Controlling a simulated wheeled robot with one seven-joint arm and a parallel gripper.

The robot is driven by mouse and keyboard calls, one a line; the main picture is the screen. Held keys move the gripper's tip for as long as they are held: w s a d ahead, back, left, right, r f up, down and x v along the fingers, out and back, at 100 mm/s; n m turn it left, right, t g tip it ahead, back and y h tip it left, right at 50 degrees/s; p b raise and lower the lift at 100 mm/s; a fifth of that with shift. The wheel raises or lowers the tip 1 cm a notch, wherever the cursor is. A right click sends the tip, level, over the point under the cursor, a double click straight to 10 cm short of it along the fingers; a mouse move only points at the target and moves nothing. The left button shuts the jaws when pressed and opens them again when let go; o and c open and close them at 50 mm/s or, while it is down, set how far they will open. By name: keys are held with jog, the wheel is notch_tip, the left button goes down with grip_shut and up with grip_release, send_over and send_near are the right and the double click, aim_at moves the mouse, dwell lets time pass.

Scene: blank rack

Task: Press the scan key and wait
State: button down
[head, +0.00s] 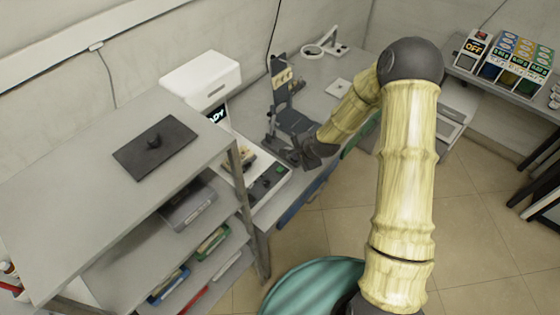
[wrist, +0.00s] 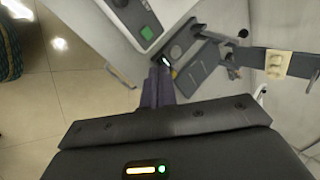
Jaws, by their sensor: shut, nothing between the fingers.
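The white machine (head: 200,78) stands behind the shelf, its lid raised and the end of a lit display, "ADY", showing. Its front panel carries a green key (head: 279,170) and darker controls; the labels are too small to read. The green key also shows in the wrist view (wrist: 148,32), ahead of and a little left of my fingers. My gripper (wrist: 160,80) is shut and empty, apart from the green key. In the head view my gripper (head: 294,153) is beside the panel's far right corner, near the foot of a dark stand.
The dark grey stand (head: 282,97) with beige pieces rises behind my gripper. Coloured bins (head: 510,60) stand at the far right.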

jog(key=w+a+f+m+t+y+p, duration=0.1)
jog(key=w+a+m+p, duration=0.3)
jog(key=m, duration=0.4)
jog(key=shift+w+a+f+t+y+p, duration=0.3)
jog(key=shift+a+f+t+p, duration=0.25)
jog(key=shift+f+p, duration=0.3)
jog(key=shift+f, duration=0.2)
jog(key=b, duration=0.5)
send_over(280, 170)
jog(key=f, duration=0.7)
jog(key=shift+s+d+f, duration=0.2)
jog(key=shift+s+d, duration=0.05)
jog(key=shift+d, duration=0.1)
jog(key=shift+f+b, duration=0.55)
jog(key=shift+b, duration=0.1)
jog(key=shift+f, duration=0.1)
jog(key=shift+f+b, duration=0.3)
jog(key=shift+b, duration=0.15)
